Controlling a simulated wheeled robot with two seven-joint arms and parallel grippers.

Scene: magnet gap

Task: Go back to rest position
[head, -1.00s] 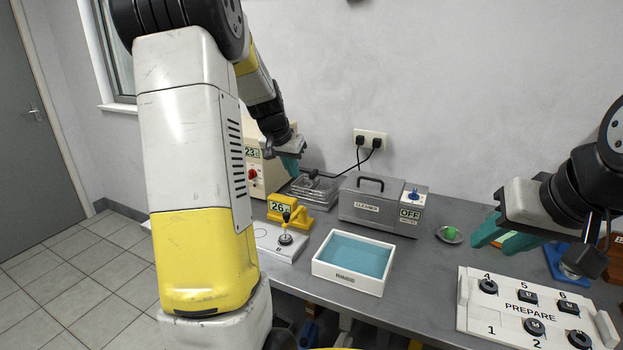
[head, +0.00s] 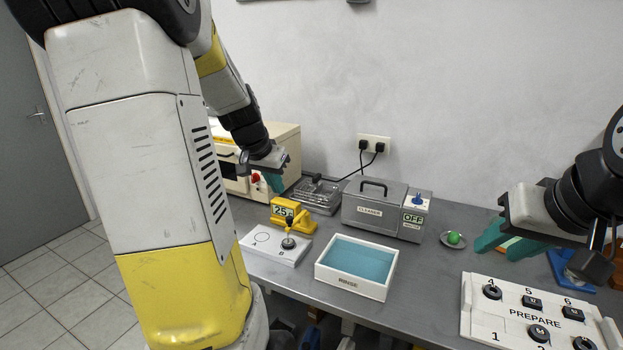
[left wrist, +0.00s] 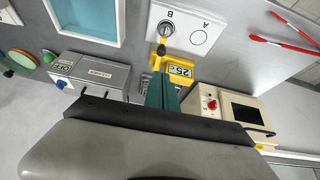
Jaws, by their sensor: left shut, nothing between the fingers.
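My left gripper (head: 275,180) hangs at the back left of the bench, in front of the cream oven-like box. Its teal fingers are together and empty. In the left wrist view the shut fingers (left wrist: 162,92) point toward the yellow timer. My right gripper (head: 498,240) is held above the bench at the right, with its two teal fingers apart and nothing visible between them. It is behind the white PREPARE board (head: 512,319) in the picture.
The cream box (head: 285,145), a metal tray (head: 318,194), the grey CLEANER box (head: 372,211), the yellow timer (head: 292,214), the white A/B plate (head: 262,248) and the RINSE tray (head: 345,281) stand on the bench. A dish holds a green ball (head: 454,238). Bare bench (head: 425,290) lies right of RINSE.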

